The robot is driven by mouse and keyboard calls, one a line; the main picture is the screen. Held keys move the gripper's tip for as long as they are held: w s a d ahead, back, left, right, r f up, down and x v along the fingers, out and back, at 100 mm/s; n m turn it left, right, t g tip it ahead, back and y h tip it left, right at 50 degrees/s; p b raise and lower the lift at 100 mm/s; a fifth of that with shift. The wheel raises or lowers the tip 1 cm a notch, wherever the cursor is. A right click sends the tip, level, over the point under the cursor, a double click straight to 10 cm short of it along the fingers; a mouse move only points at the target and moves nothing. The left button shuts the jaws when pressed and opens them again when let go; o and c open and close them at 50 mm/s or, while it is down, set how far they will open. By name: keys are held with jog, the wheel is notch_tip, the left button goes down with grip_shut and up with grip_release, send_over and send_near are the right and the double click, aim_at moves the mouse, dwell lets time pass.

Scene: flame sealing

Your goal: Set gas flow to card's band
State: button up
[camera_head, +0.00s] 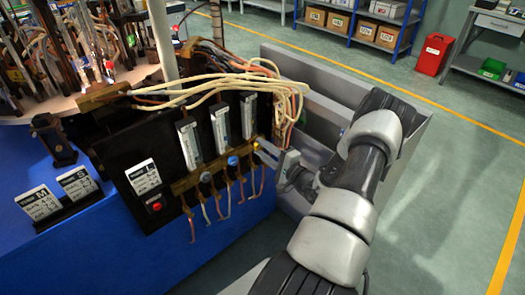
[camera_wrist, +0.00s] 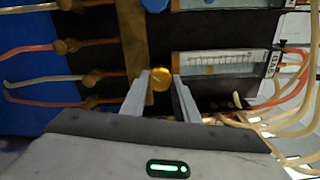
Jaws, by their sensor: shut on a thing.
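My gripper (camera_wrist: 161,82) is shut on the yellow knob (camera_wrist: 160,77) at the foot of the rightmost flowmeter. In the head view my gripper (camera_head: 266,150) reaches in from the right, and the yellow knob (camera_head: 257,145) shows just beyond its tips. The gas flowmeter (camera_wrist: 215,63), with a printed scale and a GAS label (camera_wrist: 273,63), lies beside the knob in the wrist view. Its float and exact reading are too small to tell. A card marked L (camera_head: 143,177) is fixed on the black panel (camera_head: 125,215); its band figures are not clearly legible.
A blue knob (camera_head: 233,162) and a black knob (camera_head: 205,177) sit left along the brass bar. Cards M (camera_head: 38,205) and S (camera_head: 78,183) stand at left. A red button (camera_head: 156,206) is under card L. Pale hoses (camera_head: 215,87) loop above the panel.

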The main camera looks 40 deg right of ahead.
jog(key=shift+n, duration=0.6)
jog(key=o, duration=1.1)
jog(key=shift+c, duration=0.2)
jog(key=s+d+p, duration=0.1)
jog(key=s, duration=1.6)
jog(key=shift+s+d, duration=0.2)
jog(key=shift+s, duration=0.05)
